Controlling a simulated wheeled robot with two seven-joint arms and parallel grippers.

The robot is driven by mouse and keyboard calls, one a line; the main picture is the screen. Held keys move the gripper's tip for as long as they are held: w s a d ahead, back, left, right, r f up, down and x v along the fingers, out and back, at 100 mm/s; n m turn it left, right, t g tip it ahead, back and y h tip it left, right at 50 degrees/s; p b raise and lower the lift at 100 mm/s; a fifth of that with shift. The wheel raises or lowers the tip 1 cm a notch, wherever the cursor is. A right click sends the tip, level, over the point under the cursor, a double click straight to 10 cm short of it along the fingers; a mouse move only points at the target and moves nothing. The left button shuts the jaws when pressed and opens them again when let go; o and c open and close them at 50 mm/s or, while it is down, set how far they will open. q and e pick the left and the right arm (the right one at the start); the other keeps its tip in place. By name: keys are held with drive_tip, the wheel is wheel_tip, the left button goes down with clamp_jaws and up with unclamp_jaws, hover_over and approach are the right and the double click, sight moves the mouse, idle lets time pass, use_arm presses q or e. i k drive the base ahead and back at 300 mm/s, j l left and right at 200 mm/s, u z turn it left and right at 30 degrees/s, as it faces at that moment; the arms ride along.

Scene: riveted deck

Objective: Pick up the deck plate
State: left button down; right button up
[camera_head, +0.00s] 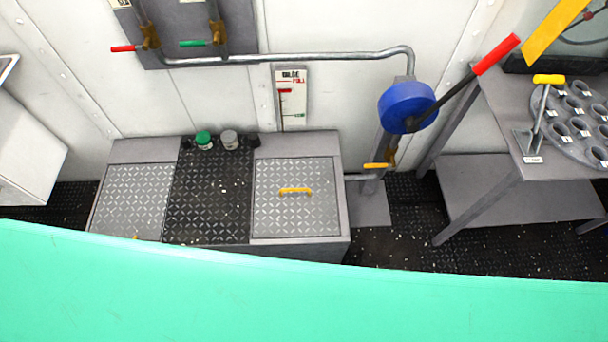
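A deck plate (296,212) of grey diamond-pattern metal with a yellow handle (295,190) lies flat on the right side of a low grey box. A second diamond-pattern plate (131,199) lies on the left side of the same box. Only a bit of yellow shows at its front edge, where the view is cut off. I cannot tell which plate the task means. Neither of my grippers is in view.
A blue pump (407,106) with a red-tipped lever stands to the right. A grey table (540,130) is farther right.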

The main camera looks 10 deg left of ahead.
sight(294, 198)
drive_tip(key=u, duration=0.25)
drive_tip(key=z, duration=1)
drive_tip(key=k+z, duration=0.3)
drive_tip(key=k, duration=0.2)
drive_tip(key=k+l+z, duration=0.3)
drive_tip(key=k, duration=0.2)
